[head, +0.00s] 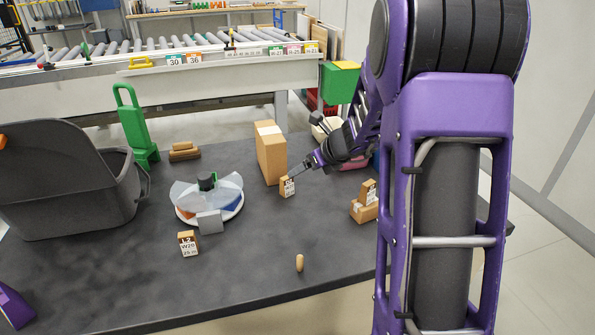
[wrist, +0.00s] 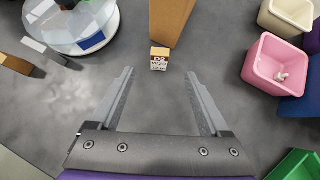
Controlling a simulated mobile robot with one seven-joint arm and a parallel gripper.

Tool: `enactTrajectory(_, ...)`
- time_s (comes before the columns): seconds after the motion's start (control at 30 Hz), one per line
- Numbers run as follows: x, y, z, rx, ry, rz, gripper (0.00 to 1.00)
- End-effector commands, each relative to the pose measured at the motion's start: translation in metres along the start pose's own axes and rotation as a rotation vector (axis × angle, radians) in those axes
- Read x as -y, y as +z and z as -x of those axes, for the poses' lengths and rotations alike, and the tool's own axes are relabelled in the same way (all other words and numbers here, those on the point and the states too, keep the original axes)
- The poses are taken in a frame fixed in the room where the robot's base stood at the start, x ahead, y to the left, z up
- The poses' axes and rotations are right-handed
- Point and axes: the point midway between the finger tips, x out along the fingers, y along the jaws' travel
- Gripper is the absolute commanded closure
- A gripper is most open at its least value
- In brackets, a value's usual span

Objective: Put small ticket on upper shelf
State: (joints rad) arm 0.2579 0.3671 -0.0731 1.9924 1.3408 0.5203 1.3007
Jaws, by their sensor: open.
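A small wooden block with a white label reading D2 W20 (wrist: 159,59) stands on the dark table; it also shows in the head view (head: 287,187). My gripper (wrist: 160,76) is open and empty, its two fingers pointing at this block, which sits just past the fingertips and between their lines. In the head view my gripper (head: 292,174) is close beside the block. Another labelled block, L2 W20 (head: 188,243), stands at the front left. A further labelled block (head: 368,192) sits by my arm. I cannot tell which is the ticket, nor which surface is the upper shelf.
A tall cardboard box (head: 271,153) stands right behind the block. A round divided dish (head: 209,197) and a grey bin (head: 70,180) are to the left. A pink container (wrist: 278,68) is at the right. A roller conveyor (head: 190,75) runs behind the table (head: 250,265).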

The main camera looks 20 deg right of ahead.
Motion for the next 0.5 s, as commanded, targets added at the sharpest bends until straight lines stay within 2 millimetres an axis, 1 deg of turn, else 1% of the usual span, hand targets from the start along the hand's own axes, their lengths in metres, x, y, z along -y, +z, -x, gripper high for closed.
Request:
enactTrajectory(0.03, 0.001, 0.001, 0.009, 0.003, -0.002, -0.004, 0.2)
enactTrajectory(0.2, -0.001, 0.001, 0.038, 0.005, -0.002, -0.006, 0.2)
enactTrajectory(0.3, -0.004, -0.001, 0.048, 0.002, -0.002, -0.002, 0.2)
enactTrajectory(0.37, -0.004, -0.002, 0.048, 0.001, -0.002, 0.001, 0.2)
enactTrajectory(0.4, -0.005, -0.002, 0.045, 0.0, -0.001, 0.002, 0.2)
enactTrajectory(0.47, -0.006, -0.004, 0.037, -0.001, 0.001, 0.001, 0.2)
enactTrajectory(0.5, -0.006, -0.004, 0.029, -0.001, 0.003, 0.001, 0.2)
